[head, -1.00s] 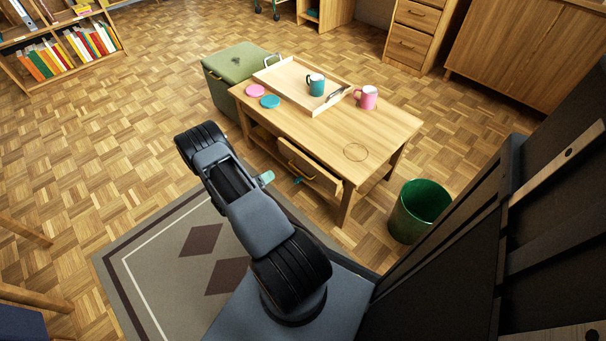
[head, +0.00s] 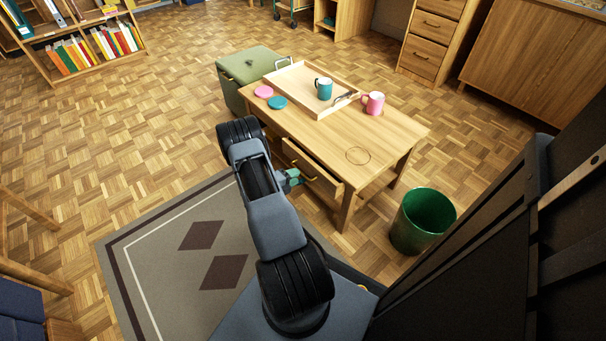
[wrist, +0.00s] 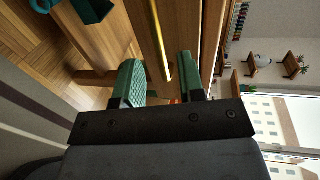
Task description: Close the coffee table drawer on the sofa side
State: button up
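The wooden coffee table (head: 325,131) stands ahead of me. Its drawer (head: 312,178) on the side facing me sticks out, with a brass handle on its front; the drawer front (wrist: 178,40) and the brass handle bar (wrist: 160,40) also show in the wrist view. My gripper (head: 292,178) is close to the drawer front, at its left part in the head view. In the wrist view its two green fingers (wrist: 160,82) stand apart with nothing between them, the handle bar lying just beyond. Whether they touch the drawer cannot be told.
A tray (head: 305,87) with a teal mug (head: 323,90), a pink mug (head: 373,102) and two coasters are on the tabletop. A green storage box (head: 247,68) stands behind left, a green bin (head: 422,219) at right. A rug (head: 170,255) lies at left.

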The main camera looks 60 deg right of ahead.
jog(key=shift+b+x, duration=0.5)
jog(key=shift+x, duration=1.7)
grip_shut()
